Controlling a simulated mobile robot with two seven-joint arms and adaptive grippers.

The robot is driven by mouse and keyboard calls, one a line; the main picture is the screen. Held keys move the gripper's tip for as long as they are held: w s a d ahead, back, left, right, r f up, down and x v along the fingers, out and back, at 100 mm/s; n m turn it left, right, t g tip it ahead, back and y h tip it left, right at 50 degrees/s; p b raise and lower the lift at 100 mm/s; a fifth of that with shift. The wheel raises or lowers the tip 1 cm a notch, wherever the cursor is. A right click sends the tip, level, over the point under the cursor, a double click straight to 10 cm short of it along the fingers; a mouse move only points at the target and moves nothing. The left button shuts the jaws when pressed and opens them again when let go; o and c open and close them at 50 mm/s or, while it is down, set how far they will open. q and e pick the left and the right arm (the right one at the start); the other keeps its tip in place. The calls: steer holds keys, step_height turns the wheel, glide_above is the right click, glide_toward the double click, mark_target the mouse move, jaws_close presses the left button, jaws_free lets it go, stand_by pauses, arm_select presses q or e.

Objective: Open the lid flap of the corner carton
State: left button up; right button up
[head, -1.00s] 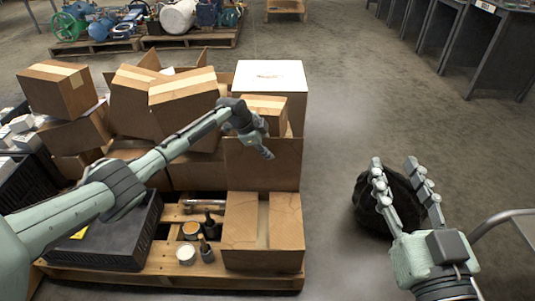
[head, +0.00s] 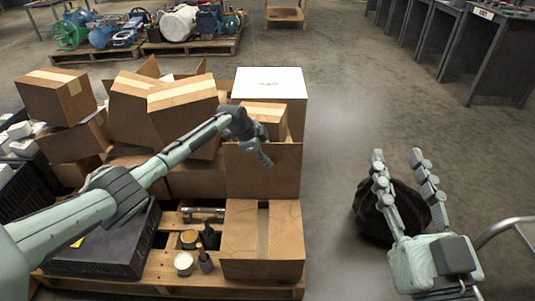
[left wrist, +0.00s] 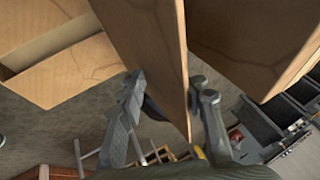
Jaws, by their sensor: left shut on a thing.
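The corner carton (head: 237,240) stands at the front right of the pallet, its top showing a pale strip between two brown panels. A brown lid flap (head: 262,180) stands upright at its far edge. My left gripper (head: 263,158) is at the flap's top edge. In the left wrist view my left gripper (left wrist: 168,100) has one finger on each side of the flap (left wrist: 150,45) and is shut on it. My right gripper (head: 397,155) is open and empty, to the right of the pallet, apart from the carton.
Stacked cartons (head: 182,97) and a white-topped box (head: 268,84) stand behind. A black crate (head: 105,245) and several tins and brushes, including a white-topped tin (head: 183,262), lie left of the carton. A black bag (head: 408,208) is on the floor beyond my right gripper.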

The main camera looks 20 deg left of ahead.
arm_select(q)
steer(key=shift+s+f, duration=0.2)
steer(key=v, duration=1.2)
steer(key=shift+w+r, duration=0.15)
steer(key=shift+r, duration=0.05)
